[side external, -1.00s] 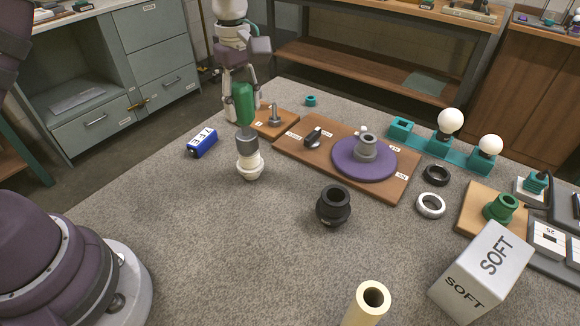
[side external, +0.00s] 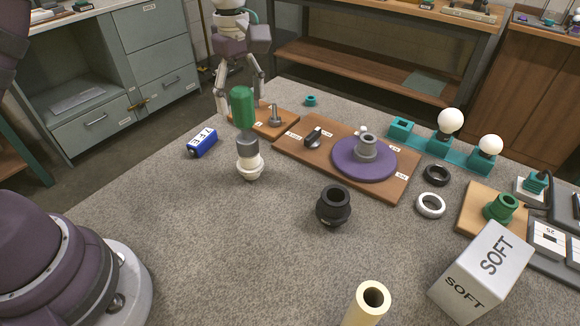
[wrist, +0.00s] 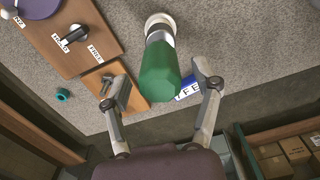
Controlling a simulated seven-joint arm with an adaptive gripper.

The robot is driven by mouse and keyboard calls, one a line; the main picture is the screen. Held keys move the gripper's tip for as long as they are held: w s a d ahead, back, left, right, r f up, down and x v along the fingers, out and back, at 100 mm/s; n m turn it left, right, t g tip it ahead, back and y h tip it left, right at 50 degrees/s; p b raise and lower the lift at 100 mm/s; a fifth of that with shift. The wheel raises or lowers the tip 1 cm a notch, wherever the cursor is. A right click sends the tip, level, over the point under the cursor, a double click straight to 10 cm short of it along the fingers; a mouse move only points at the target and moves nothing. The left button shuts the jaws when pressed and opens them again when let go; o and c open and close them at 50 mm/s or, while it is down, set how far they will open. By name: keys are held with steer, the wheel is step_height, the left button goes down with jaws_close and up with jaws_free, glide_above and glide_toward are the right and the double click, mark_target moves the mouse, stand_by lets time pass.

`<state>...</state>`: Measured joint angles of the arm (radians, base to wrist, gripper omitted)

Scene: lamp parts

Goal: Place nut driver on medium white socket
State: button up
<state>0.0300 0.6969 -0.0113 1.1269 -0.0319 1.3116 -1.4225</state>
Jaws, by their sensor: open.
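The nut driver (side external: 243,108), with a green handle and a grey metal end, stands upright on the medium white socket (side external: 250,168) on the carpeted table. How deeply the driver's end sits on the socket is hidden. My gripper (side external: 238,82) is open around and just above the top of the handle, with its fingers apart on both sides. In the wrist view my gripper (wrist: 158,92) shows clear gaps between the fingers and the handle.
A blue labelled block (side external: 202,142) lies left of the socket. A wooden board with a grey post (side external: 274,116) is close behind. A board with a purple disc (side external: 364,158) and a black socket (side external: 333,206) stand to the right. The carpet in front is clear.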

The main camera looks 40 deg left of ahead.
step_height(320, 180, up, 6)
steer(key=shift+r, duration=0.1)
steer(key=s+r+m+t, duration=0.3)
steer(key=s+r+m, duration=0.1)
steer(key=s+m, duration=0.4)
steer(key=s+a+f+m+t, duration=0.1)
steer(key=s+f+m, duration=0.3)
steer(key=s+m, duration=0.4)
steer(key=shift+s+f+t, duration=0.2)
steer(key=shift+s+t, duration=0.05)
steer(key=shift+t, duration=0.55)
